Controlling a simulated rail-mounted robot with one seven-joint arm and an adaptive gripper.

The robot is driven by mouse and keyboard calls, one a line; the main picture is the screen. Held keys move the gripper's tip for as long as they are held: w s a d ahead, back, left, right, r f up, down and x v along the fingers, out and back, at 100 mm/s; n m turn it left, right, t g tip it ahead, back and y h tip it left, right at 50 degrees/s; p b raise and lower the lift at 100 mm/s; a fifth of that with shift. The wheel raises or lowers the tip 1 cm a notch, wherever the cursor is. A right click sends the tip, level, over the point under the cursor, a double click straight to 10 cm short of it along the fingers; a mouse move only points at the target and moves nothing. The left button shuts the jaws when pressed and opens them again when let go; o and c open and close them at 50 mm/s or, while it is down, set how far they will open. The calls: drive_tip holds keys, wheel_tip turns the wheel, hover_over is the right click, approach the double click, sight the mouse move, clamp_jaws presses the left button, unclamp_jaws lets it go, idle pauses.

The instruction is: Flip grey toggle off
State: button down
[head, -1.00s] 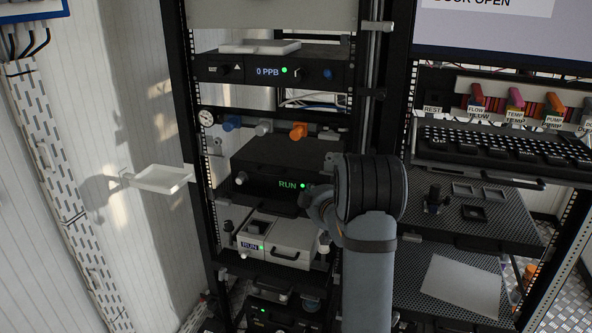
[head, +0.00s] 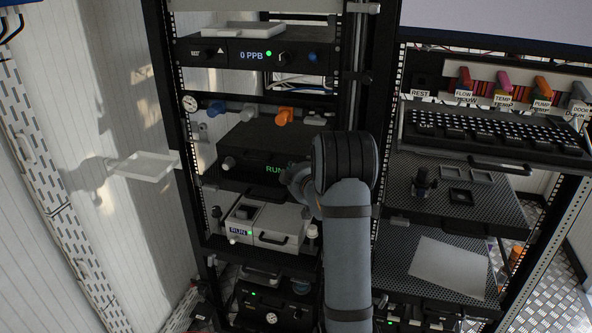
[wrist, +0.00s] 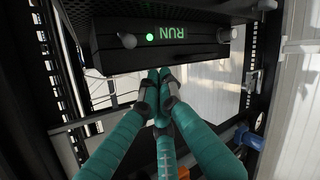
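A black unit (head: 262,140) in the left rack shows a green RUN display. In the wrist view, which is upside down, its front panel (wrist: 165,58) carries a lit green lamp, a grey toggle-like knob (wrist: 128,40) beside the lamp and a paler knob (wrist: 225,35) at the other end. My gripper (wrist: 160,74) has teal fingers with dark tips drawn together, with nothing seen between them. The tips are near the panel's edge, apart from the grey knob in the picture; contact cannot be told. In the head view my arm hides the panel's right end.
Above is a shelf row with blue, grey and orange valve knobs (head: 284,116), and a 0 PPB unit (head: 220,52). Below is a white RUN unit (head: 265,222). A white tray (head: 143,167) juts out at left. A keyboard shelf (head: 490,130) stands right.

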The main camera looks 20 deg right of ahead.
drive_tip(key=p+x, duration=0.2)
drive_tip(key=x, duration=0.4)
drive_tip(key=shift+w+r+p, duration=0.1)
drive_tip(key=shift+w+p, duration=0.15)
drive_tip(key=shift+p, duration=0.1)
drive_tip(key=shift+d+f, duration=0.25)
drive_tip(key=shift+f, duration=0.05)
drive_tip(key=shift+s+d+f+p, duration=0.3)
drive_tip(key=shift+s+f+p, duration=0.15)
drive_tip(key=shift+s, duration=0.25)
drive_tip(key=shift+s+d+f+p, duration=0.25)
drive_tip(key=shift+s+f+p, duration=0.15)
drive_tip(key=shift+s, duration=0.35)
drive_tip(key=shift+r, duration=0.1)
